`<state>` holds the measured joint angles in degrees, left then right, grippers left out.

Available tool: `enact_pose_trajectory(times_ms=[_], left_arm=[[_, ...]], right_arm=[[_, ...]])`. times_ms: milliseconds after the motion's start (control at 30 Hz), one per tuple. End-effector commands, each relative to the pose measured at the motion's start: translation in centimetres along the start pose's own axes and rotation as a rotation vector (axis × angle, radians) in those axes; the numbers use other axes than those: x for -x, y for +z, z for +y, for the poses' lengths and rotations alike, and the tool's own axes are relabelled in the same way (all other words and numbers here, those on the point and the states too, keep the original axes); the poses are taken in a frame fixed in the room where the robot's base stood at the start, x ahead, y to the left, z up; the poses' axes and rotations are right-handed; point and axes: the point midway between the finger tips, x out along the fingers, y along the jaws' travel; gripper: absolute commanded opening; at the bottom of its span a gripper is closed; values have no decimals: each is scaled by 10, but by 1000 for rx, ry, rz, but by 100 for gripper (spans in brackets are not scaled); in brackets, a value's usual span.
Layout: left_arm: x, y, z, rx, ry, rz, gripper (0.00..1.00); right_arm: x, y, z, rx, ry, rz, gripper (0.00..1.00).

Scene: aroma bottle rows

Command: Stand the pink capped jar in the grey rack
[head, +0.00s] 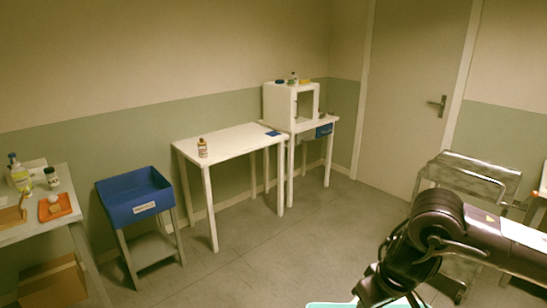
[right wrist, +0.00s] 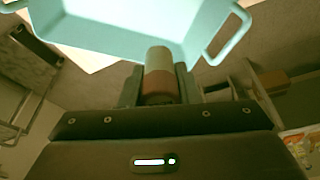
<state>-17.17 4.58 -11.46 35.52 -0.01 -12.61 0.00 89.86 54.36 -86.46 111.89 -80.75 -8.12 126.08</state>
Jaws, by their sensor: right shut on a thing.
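My right gripper (right wrist: 158,90) is shut on a small round object with a tan part and a pinkish-brown band, which looks like the pink capped jar (right wrist: 159,62). One finger is on each side of it in the right wrist view. A pale teal basket (right wrist: 120,30) with handles lies beyond the jar. In the head view my right arm comes in from the right, and its gripper is largely cut off at the bottom edge, with the jar not visible. I cannot make out a grey rack for certain. My left gripper is not in view.
The teal basket's rim shows at the bottom of the head view (head: 330,304). A grey metal trolley (head: 472,172) stands at the right. The middle floor is clear.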

Motion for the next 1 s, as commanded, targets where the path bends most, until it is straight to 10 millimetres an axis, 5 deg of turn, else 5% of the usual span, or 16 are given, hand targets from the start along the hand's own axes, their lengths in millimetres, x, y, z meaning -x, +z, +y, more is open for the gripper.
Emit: enact_pose_trajectory(times_ms=[400, 667, 800, 1000], left_arm=[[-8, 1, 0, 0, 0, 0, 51], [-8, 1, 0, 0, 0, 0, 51], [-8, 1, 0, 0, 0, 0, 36], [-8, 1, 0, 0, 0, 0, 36]], right_arm=[[6, 8, -10, -318, 89, 1, 8], [7, 9, -10, -350, 96, -1, 8], [7, 9, -10, -349, 96, -1, 8], [7, 9, -10, -348, 95, -1, 8]])
